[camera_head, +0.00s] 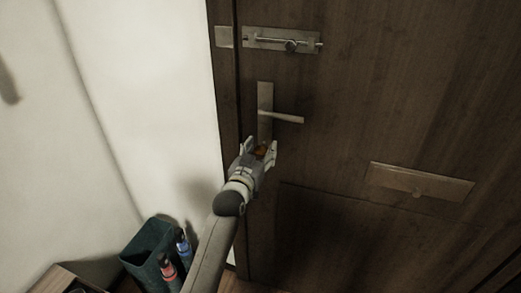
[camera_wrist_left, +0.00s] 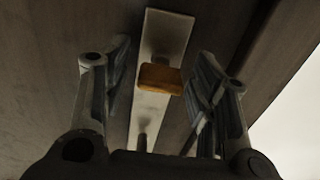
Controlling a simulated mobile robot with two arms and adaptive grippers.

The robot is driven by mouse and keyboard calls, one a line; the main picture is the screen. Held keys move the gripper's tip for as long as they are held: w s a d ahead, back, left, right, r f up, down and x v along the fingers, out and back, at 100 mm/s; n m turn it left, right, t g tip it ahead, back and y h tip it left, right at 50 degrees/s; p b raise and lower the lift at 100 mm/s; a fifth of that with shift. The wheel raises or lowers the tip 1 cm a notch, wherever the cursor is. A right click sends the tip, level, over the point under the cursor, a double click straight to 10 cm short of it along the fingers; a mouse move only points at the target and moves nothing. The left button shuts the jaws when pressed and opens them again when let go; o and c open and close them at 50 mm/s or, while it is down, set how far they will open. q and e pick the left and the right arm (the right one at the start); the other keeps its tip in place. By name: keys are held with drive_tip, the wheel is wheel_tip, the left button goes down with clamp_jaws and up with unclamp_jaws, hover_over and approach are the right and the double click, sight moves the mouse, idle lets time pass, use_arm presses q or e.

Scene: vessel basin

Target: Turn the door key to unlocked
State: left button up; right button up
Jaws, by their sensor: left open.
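The door key (camera_wrist_left: 160,78) shows in the left wrist view as an orange-brown block on the metal lock plate (camera_wrist_left: 166,38). My left gripper (camera_head: 262,147) is at the lower end of the lock plate (camera_head: 265,98). In the left wrist view its two open fingers (camera_wrist_left: 160,85) stand on either side of the key, with gaps to both sides. The dark wooden door (camera_head: 350,120) appears closed. My right gripper is in neither view.
A lever handle (camera_head: 282,117) sticks out to the right just above my left gripper. A slide bolt (camera_head: 285,42) is higher on the door, and a metal letter plate (camera_head: 420,182) is at the right. A dark bin (camera_head: 150,250) with bottle-like objects stands at the lower left.

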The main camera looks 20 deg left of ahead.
use_arm(q)
drive_tip(key=shift+c, duration=0.4)
drive_tip(key=c, duration=0.9)
drive_tip(key=shift+c, duration=0.2)
